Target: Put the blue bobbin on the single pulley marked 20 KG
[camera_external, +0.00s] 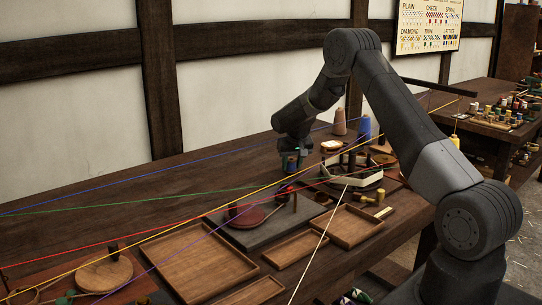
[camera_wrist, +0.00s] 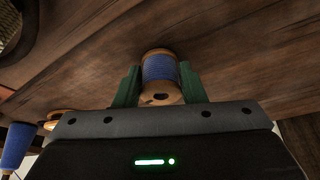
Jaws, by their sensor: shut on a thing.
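My gripper (camera_external: 292,158) is shut on the blue bobbin (camera_external: 291,165), above the back middle of the long wooden table. In the wrist view, the blue bobbin (camera_wrist: 160,69) has blue thread between pale wooden ends. It sits between the two green fingers of my gripper (camera_wrist: 160,87), with the dark wood surface beyond it. No 20 KG marking is legible in either view, so I cannot tell which item is the single pulley. Small dark and reddish pieces stand just below the gripper in the outside view, too small to make out.
Colored cords cross above the table (camera_external: 125,190). A blue cone (camera_external: 364,128) and a tan cone (camera_external: 340,123) stand right of the gripper.

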